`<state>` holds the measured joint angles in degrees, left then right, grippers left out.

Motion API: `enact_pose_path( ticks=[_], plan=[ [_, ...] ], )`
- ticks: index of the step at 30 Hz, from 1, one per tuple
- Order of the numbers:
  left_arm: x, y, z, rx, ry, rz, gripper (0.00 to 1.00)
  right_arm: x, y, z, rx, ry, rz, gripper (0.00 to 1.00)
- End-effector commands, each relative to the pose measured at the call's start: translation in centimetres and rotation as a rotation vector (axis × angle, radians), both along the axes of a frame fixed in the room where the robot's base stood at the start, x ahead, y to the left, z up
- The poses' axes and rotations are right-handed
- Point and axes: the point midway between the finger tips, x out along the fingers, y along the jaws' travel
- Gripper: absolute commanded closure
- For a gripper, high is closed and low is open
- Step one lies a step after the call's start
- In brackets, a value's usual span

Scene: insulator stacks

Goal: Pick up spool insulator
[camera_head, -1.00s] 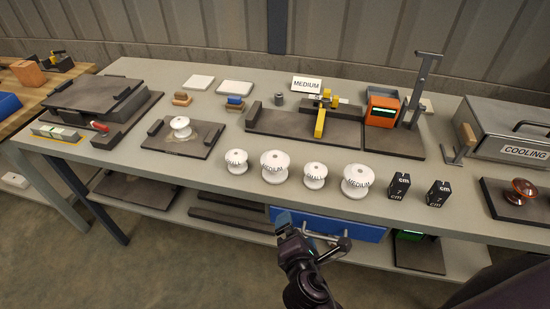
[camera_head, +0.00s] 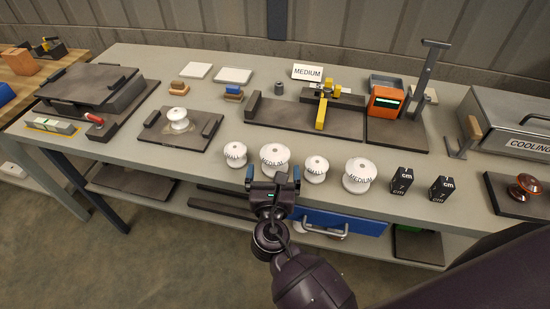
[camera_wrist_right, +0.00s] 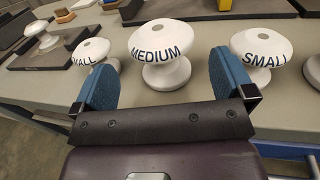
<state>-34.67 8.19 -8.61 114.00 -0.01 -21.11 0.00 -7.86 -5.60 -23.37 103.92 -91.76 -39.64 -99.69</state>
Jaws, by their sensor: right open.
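Several white spool insulators stand upright in a row along the table's front edge. From the left they are a small one (camera_head: 235,154), a medium one (camera_head: 274,158), another small one (camera_head: 315,169) and another medium one (camera_head: 360,175). One more white spool (camera_head: 179,119) stands on a dark plate at the left. My right gripper (camera_head: 273,176) is open and empty, just in front of the left medium spool. In the right wrist view, that medium spool (camera_wrist_right: 161,52) is ahead, between the blue fingers (camera_wrist_right: 166,80) and beyond their tips. My left gripper is not in view.
Two black "7 cm" blocks (camera_head: 401,180) stand right of the row. A "MEDIUM" sign (camera_head: 314,73) and a dark fixture with a yellow lever (camera_head: 322,112) are behind. A metal "COOLING" box (camera_head: 515,115) is at the right.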

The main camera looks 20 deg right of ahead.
Motion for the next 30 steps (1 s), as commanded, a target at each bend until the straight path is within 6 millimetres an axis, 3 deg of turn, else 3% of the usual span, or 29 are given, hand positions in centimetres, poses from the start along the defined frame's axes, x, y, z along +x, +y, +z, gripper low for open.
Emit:
enact_pose_path(
  ticks=[7, 16, 26, 30],
  plan=[
    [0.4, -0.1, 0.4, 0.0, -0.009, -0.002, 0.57, 1.5, -0.6, 0.1, 0.002, -0.001, 0.001, 0.0],
    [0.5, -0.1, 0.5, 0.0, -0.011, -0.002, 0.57, 5.0, -1.9, 0.2, 0.002, -0.001, 0.001, 0.0],
    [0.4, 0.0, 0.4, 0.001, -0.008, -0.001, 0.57, 5.5, -2.2, 0.1, 0.004, 0.001, 0.001, 0.0],
    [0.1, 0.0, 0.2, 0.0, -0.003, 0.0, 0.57, 5.5, -2.2, 0.1, 0.004, 0.001, 0.001, 0.21]
  ],
)
